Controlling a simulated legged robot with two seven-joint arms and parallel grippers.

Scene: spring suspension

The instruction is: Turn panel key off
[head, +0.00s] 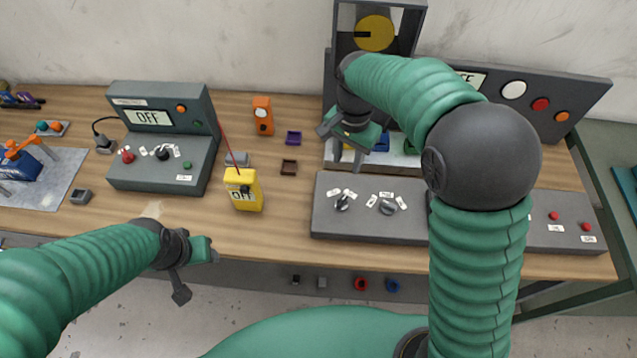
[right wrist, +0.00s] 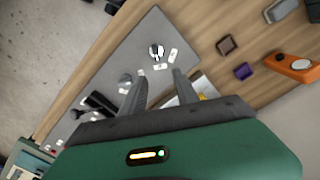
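A grey control panel (head: 330,225) lies at the middle right of the bench. It has a silver-and-black key-like switch (head: 342,203) on its left and a dark knob (head: 387,207) beside it, both with white labels too small to read. The switch also shows in the right wrist view (right wrist: 156,52), ahead of the fingertips. My right gripper (head: 348,155) hangs above and behind the panel, its fingers apart and empty, not touching the switch. My left gripper (head: 193,272) is in front of the bench edge, fingers apart and empty.
A grey console (head: 160,180) with an OFF display stands at the left. A yellow OFF device (head: 243,190) and an orange device (head: 262,115) stand mid-bench. A tall frame with a yellow disc (head: 375,33) stands at the back. My right arm covers part of the right-hand panels.

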